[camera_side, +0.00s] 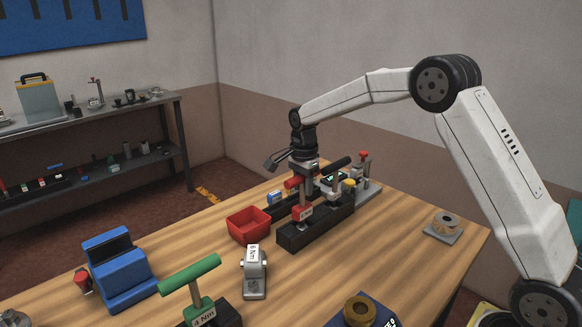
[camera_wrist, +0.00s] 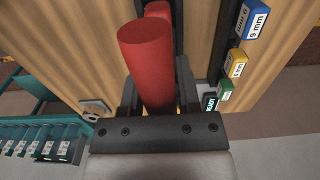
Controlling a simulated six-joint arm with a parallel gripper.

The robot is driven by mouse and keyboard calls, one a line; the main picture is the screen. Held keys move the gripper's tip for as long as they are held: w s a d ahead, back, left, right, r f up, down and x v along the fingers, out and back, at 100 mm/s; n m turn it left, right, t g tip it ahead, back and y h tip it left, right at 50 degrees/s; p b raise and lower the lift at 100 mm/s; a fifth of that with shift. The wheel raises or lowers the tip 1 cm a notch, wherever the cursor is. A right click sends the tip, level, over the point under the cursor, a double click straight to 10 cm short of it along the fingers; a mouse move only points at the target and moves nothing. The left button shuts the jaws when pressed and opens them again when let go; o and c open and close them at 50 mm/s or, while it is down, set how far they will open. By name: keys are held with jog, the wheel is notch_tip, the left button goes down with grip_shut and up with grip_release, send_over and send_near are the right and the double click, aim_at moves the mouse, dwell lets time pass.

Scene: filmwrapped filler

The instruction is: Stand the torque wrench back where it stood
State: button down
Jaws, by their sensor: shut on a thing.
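The torque wrench with the red T-handle (camera_side: 294,183) is upright over the long black stand (camera_side: 318,230). My gripper (camera_side: 304,176) is shut on its handle from above. In the wrist view the red handle (camera_wrist: 147,60) lies between the fingers of my gripper (camera_wrist: 157,98). The wrench's red label block (camera_side: 302,213) sits low, close above the stand's left part. Whether its lower end is in a slot or just above one cannot be told. A black-handled wrench (camera_side: 335,165) stands right beside it in the same stand.
A green-handled wrench (camera_side: 190,273) marked 4 Nm stands at the front. A red bin (camera_side: 248,226), a grey fixture (camera_side: 254,275) and a blue device (camera_side: 121,263) are to the left.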

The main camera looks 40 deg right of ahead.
jog(key=shift+f, duration=0.25)
jog(key=shift+c, duration=1.6)
grip_release()
notch_tip(320, 180, up, 12)
jog(key=shift+r, duration=0.1)
jog(key=shift+s+a+f+n, duration=0.25)
jog(key=shift+s+f+n, duration=0.1)
jog(key=shift+n, duration=0.05)
jog(key=s+a+f+n+t, duration=0.1)
jog(key=s+a+f+n, duration=0.1)
jog(key=s+f+n, duration=0.3)
jog(key=s+a+f+n, duration=0.2)
jog(key=s+f+n, duration=0.3)
jog(key=s, duration=0.6)
jog(key=s+a+f+n+t, duration=0.1)
jog(key=s+a+f+n, duration=0.2)
jog(key=s+f+n, duration=0.2)
jog(key=s+n, duration=0.2)
jog(key=s, duration=0.1)
jog(key=shift+t, duration=0.3)
